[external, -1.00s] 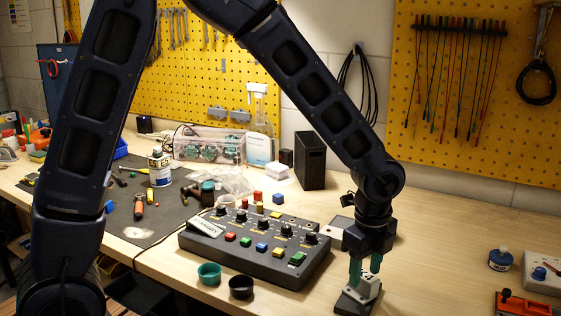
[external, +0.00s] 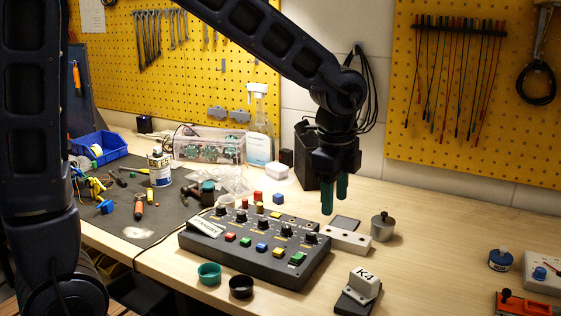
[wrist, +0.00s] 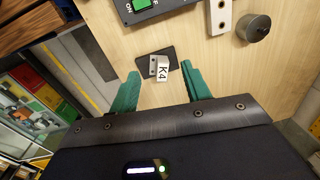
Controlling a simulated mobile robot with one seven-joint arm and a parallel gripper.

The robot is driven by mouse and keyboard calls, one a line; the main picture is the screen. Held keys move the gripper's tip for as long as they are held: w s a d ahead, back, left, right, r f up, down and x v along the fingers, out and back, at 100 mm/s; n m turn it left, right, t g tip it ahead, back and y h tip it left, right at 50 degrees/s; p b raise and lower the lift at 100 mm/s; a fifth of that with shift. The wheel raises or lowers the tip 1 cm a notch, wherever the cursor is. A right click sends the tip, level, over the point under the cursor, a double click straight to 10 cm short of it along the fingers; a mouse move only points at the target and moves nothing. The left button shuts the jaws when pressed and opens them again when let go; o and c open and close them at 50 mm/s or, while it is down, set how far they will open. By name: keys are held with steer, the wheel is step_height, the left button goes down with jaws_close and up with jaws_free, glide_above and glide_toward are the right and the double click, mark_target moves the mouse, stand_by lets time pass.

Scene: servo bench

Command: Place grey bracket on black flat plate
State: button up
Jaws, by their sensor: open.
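The grey bracket (external: 363,284), marked K4, sits on the black flat plate (external: 346,304) at the front of the bench, right of the control box. In the wrist view the bracket (wrist: 160,70) rests on the plate (wrist: 171,54), whose edges show around it. My gripper (external: 334,204) is open and empty, raised above the bench behind the bracket. In the wrist view the green fingers of my gripper (wrist: 160,72) are spread to either side of the bracket's line of sight, apart from it.
A control box (external: 255,246) with knobs and coloured buttons stands left of the bracket. A light block with holes (external: 346,240) and a metal cylinder with a knob (external: 383,228) stand behind it.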

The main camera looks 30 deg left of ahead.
steer(key=s+a+r+n+t, duration=0.1)
steer(key=s+a+r+n, duration=0.2)
steer(key=a, duration=0.7)
steer(key=s+a+r+n+t, duration=0.1)
steer(key=s+a+r+n, duration=0.2)
steer(key=s+a+n, duration=0.5)
steer(key=s+a+r+n+t, duration=0.1)
steer(key=s+a+r+n, duration=0.2)
steer(key=a, duration=0.9)
steer(key=s+n, duration=0.3)
steer(key=n, duration=0.1)
steer(key=shift+a+r+n+t, duration=0.25)
steer(key=shift+r+n+t, duration=0.05)
steer(key=shift+n+t, duration=0.1)
